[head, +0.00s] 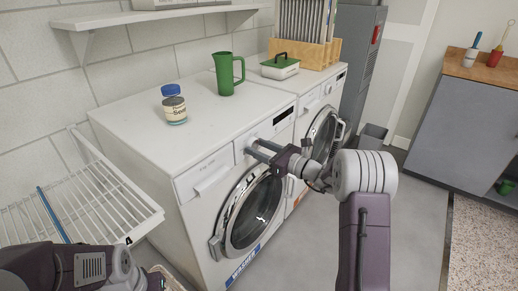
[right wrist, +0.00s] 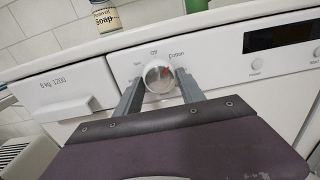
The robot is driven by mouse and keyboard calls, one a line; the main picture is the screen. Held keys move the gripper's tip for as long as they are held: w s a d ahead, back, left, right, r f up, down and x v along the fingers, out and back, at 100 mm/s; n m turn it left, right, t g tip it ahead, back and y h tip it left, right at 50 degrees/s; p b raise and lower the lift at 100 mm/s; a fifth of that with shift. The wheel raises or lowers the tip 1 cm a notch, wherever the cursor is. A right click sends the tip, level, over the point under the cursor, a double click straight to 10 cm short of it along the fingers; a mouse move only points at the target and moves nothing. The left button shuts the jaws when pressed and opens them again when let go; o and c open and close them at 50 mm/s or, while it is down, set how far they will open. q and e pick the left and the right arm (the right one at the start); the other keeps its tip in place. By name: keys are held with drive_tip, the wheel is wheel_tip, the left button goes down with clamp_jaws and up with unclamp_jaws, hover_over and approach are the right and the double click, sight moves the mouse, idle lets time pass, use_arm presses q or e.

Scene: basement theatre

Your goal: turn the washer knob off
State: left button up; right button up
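The washer (head: 223,209) is the white front-loader on the left, with a blue WASHER label at its foot. Its round knob (right wrist: 159,77) shows in the right wrist view, with "Off" printed above it and "Cotton" to the upper right. A red mark on the knob points up and right, toward "Cotton". My right gripper (head: 250,147) is at the washer's control panel. In the right wrist view its two fingers (right wrist: 159,82) stand apart, one on each side of the knob, with slight gaps showing. My left arm shows at the lower left of the head view; its fingertips are out of frame.
A second white machine (head: 309,118) stands right of the washer. A wire drying rack (head: 88,205) is at the left.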

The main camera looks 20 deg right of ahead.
drive_tip(key=shift+f+n+b, duration=0.2)
drive_tip(key=shift+n+b, duration=0.5)
drive_tip(key=shift+b, duration=0.3)
drive_tip(key=n+b, duration=0.5)
drive_tip(key=b, duration=0.1)
drive_tip(key=shift+b, duration=0.3)
drive_tip(key=shift+d+r+n+b, duration=0.1)
drive_tip(key=shift+r+n+b, duration=0.05)
drive_tip(key=shift+n+b, duration=1.1)
drive_tip(key=o, duration=1.3)
drive_tip(key=shift+o, duration=0.2)
